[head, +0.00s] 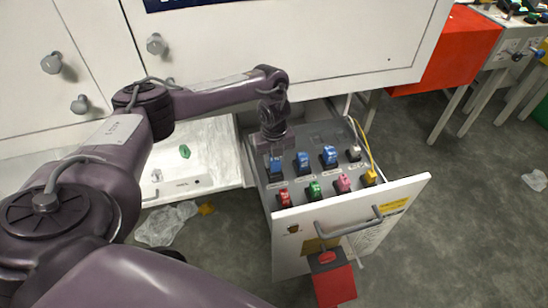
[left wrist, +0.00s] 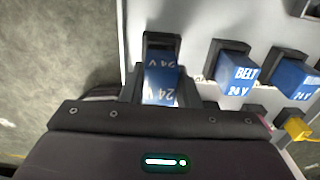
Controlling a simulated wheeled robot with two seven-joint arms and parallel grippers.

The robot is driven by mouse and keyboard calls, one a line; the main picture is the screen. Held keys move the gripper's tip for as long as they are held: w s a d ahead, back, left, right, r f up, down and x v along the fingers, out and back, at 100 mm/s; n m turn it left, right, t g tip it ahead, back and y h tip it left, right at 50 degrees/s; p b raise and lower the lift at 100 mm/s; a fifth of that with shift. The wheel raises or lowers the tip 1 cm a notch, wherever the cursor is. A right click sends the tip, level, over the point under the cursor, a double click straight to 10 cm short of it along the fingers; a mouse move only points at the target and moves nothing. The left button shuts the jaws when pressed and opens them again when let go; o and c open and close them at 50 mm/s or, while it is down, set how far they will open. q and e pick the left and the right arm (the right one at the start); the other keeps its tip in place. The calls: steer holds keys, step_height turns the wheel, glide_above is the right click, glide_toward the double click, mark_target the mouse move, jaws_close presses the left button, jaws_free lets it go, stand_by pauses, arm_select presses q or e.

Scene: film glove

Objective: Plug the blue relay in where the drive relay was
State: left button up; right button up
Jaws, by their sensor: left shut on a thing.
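My left gripper (head: 274,150) reaches down over the back left corner of the open drawer (head: 320,218). It is shut on a blue relay (head: 275,168) marked 24 V, also seen in the left wrist view (left wrist: 161,82). That relay is at a black socket (left wrist: 162,40) at the row's left end; I cannot tell whether it is fully seated. To its right stand a blue relay marked BELT (left wrist: 238,74) and another blue relay (left wrist: 292,78), each at its own black socket. My right gripper is not in view.
A front row holds red (head: 284,199), green (head: 315,189), pink (head: 343,183) and yellow (head: 370,178) pieces. A pale piece (head: 353,153) stands back right. A yellow cable rises there. The drawer's handle (head: 346,230) has a red box (head: 333,282) below it. A white tray (head: 215,160) lies left.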

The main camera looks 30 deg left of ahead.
arm_select(q)
steer(key=shift+f+b, duration=0.6)
steer(key=shift+f, duration=0.6)
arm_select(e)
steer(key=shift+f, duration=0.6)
arm_select(q)
steer(key=o, duration=1.1)
steer(key=shift+c, duration=0.2)
steer(key=shift+r, duration=0.1)
step_height(320, 180, up, 6)
steer(key=shift+r+p, duration=0.25)
steer(key=shift+p, duration=0.8)
steer(key=shift+r, duration=0.65)
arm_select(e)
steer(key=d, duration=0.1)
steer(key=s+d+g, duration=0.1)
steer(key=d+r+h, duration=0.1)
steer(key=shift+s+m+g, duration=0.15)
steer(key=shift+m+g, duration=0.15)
arm_select(q)
steer(key=shift+f, duration=0.1)
